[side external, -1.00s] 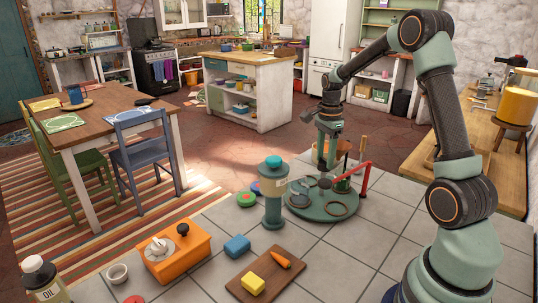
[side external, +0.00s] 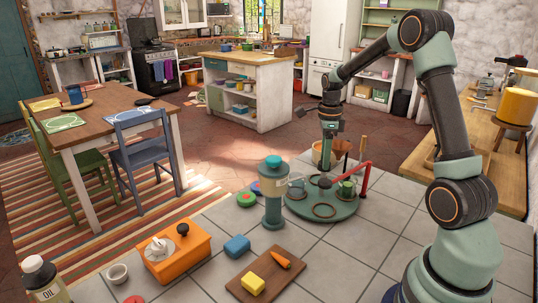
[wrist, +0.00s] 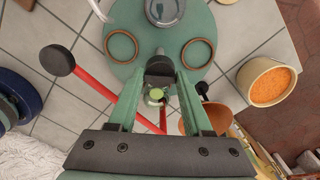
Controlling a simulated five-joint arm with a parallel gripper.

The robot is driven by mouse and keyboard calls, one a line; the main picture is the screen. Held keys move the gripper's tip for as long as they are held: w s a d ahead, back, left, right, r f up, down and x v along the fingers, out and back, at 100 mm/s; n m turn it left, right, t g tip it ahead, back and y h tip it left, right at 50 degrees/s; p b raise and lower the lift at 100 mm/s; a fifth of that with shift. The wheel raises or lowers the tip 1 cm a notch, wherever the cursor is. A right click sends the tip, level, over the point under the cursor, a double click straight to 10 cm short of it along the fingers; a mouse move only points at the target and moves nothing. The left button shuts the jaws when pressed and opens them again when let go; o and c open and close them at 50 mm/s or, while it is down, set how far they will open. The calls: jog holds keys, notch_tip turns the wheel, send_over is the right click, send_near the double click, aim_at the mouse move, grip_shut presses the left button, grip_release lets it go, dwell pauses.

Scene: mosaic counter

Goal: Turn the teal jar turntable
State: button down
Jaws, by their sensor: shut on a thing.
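The teal turntable (side external: 301,207) stands on the grey tiles; its disc also shows in the wrist view (wrist: 127,20). It carries brown rings (wrist: 122,45), a clear jar (wrist: 164,12) and a jar with green in it (side external: 347,188). My gripper (side external: 326,168) points down over the turntable's middle. In the wrist view its two fingers (wrist: 160,75) stand on either side of the dark central knob (wrist: 160,64) and are shut on it. The exact contact is small and partly hidden. The green-filled jar shows between the fingers.
A pot with orange contents (wrist: 267,85) and a brown bowl (wrist: 224,115) stand behind.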

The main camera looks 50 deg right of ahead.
jog(key=shift+r+m, duration=0.1)
jog(key=shift+m, duration=3.7)
jog(key=shift+c, duration=1.6)
grip_release()
notch_tip(320, 180, up, 12)
